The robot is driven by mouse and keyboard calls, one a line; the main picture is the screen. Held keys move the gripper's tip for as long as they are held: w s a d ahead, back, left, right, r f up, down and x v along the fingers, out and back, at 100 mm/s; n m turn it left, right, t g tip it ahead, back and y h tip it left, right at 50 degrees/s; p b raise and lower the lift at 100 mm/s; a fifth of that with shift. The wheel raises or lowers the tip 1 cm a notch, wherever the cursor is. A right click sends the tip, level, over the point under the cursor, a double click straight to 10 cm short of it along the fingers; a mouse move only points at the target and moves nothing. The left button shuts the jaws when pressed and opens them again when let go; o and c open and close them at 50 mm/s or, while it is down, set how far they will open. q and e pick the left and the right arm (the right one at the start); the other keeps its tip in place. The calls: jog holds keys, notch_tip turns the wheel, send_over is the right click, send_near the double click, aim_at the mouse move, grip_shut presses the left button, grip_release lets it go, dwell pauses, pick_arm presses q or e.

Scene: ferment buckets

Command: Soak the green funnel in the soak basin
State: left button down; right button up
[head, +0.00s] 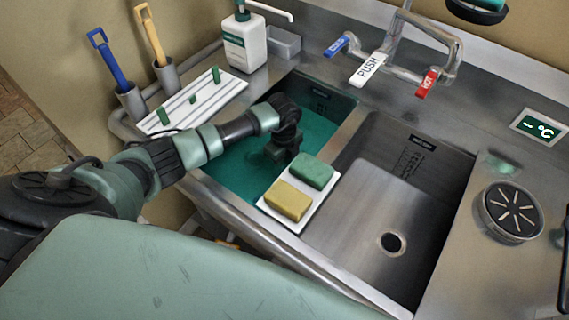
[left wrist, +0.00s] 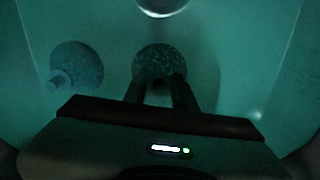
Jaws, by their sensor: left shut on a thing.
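The soak basin (head: 235,170) is the left sink compartment, holding teal liquid. My left gripper (head: 279,155) points down into it near its right wall. In the left wrist view its dark fingers (left wrist: 160,90) are shut on a round, speckled thing (left wrist: 160,62), probably the green funnel; the dim teal light hides its true colour. A second round thing with a short stem (left wrist: 75,68) lies to its left in the basin, apart from the fingers. The head view hides the held thing behind the wrist. My right gripper is not in view.
A white tray with a green sponge (head: 314,171) and a yellow sponge (head: 288,201) sits on the divider close to the gripper. The right sink (head: 365,210) is empty. A ribbed white board (head: 193,101), soap bottle (head: 244,42) and faucet (head: 400,50) stand around the basin.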

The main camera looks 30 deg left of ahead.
pick_arm(q)
jog(key=shift+s+a+f, duration=0.35)
jog(key=shift+a+f, duration=0.1)
jog(key=shift+f, duration=0.05)
jog(key=c, duration=1.1)
grip_release()
jog(key=shift+w+a+f, duration=0.1)
jog(key=shift+f, duration=0.05)
jog(key=shift+o, duration=0.2)
jog(key=shift+w+a, duration=0.15)
jog(key=shift+w, duration=0.15)
jog(key=o, duration=1.1)
jog(key=shift+s+d+r, duration=0.1)
jog(key=shift+d+r, duration=0.15)
jog(key=shift+c, duration=0.2)
jog(key=shift+r, duration=0.15)
jog(key=shift+r+p, duration=0.85)
jog(key=shift+p, duration=0.15)
jog(key=shift+r, duration=0.15)
